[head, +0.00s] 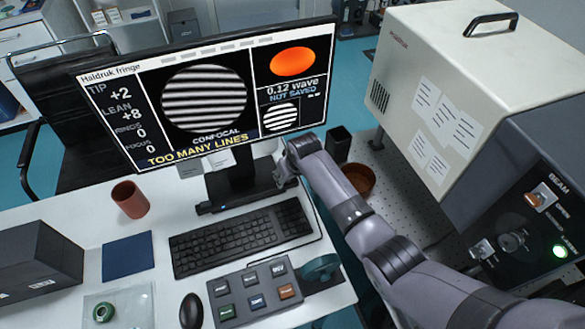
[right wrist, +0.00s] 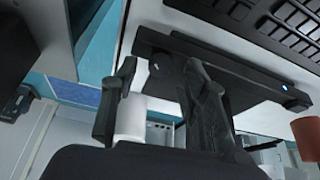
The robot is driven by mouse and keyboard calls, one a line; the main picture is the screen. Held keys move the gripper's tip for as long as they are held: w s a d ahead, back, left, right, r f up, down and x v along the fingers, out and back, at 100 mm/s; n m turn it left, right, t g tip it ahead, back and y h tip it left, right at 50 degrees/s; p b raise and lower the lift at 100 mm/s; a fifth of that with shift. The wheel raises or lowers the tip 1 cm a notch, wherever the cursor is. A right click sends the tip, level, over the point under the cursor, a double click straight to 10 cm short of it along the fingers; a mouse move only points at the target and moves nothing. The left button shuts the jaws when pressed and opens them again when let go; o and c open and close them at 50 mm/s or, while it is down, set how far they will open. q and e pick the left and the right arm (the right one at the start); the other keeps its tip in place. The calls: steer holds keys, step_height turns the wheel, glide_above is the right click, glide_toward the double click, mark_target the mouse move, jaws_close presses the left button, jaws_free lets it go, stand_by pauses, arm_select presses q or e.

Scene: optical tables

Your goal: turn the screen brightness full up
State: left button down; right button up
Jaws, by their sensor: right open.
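The monitor (head: 205,95) stands on the white desk, its screen lit with striped fringe patterns and readouts. Its dark base bar (head: 238,199) lies below it; the bar also shows in the right wrist view (right wrist: 235,70), with a small blue light near one end. A small dark round part, perhaps a knob (right wrist: 154,70), shows near the bar's other end. My right gripper (head: 284,170) is at the bar's right end, below the screen. In the right wrist view its open fingers (right wrist: 160,88) frame that end; contact cannot be told. My left gripper is out of view.
The keyboard (head: 243,237), button pad (head: 253,291) and mouse (head: 191,310) lie in front. A red-brown cup (head: 130,199) stands left. A dark cup (head: 339,144) and brown bowl (head: 358,179) are close to my right arm. A large instrument (head: 455,85) stands right.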

steer(key=v, duration=1.1)
steer(key=shift+f, duration=0.1)
